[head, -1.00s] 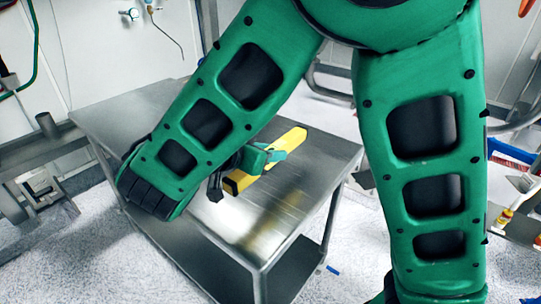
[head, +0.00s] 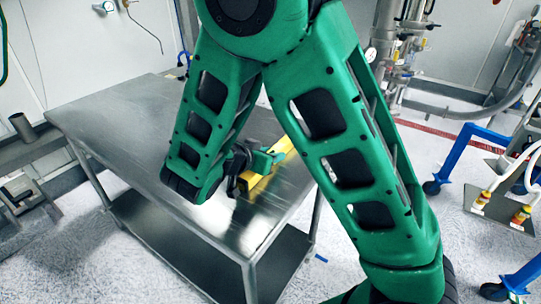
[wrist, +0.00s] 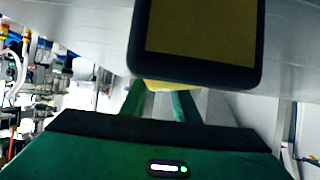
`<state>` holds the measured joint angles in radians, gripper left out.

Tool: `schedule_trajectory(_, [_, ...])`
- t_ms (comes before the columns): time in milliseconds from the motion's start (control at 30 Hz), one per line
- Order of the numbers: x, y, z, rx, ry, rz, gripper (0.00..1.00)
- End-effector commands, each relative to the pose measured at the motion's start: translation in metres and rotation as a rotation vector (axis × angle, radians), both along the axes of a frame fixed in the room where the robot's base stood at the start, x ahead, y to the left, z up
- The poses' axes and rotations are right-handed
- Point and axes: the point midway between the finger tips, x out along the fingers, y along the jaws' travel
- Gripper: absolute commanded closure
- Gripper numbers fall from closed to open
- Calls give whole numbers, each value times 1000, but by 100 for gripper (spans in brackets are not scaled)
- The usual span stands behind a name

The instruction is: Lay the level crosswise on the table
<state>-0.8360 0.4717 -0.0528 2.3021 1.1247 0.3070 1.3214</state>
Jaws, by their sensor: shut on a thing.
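The level (head: 258,186) is a yellow bar with dark ends. In the head view it slants from lower left to upper right over the right part of the steel table (head: 110,125), roughly along the table's short edge. My gripper (head: 265,160) is shut on the level's middle. I cannot tell whether the level touches the tabletop. My forearm hides part of the table beside it. In the wrist view, yellow shows between the green fingers of my gripper (wrist: 160,92). A dark-rimmed yellow face (wrist: 205,25), apparently the level's end, is close to the camera.
The rest of the tabletop looks bare, and a lower shelf (head: 165,225) is under it. A blue wheeled frame (head: 460,150) with hoses stands at the right. Pipes and gauges (head: 395,45) are at the back. Floor is clear in front of the table.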

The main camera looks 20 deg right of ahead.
Motion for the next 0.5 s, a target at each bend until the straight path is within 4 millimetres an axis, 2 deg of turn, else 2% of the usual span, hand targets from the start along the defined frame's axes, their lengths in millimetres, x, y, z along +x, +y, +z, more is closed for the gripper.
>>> schedule_trajectory(333, [0,0,-4,-1,-1,-1,100])
schedule_trajectory(367, [0,0,-5,0,0,-1,70])
schedule_trajectory(400, [0,0,-5,0,0,-1,60])
schedule_trajectory(433, [0,0,-4,0,0,-1,53])
schedule_trajectory(500, [0,0,-4,0,0,-1,53])
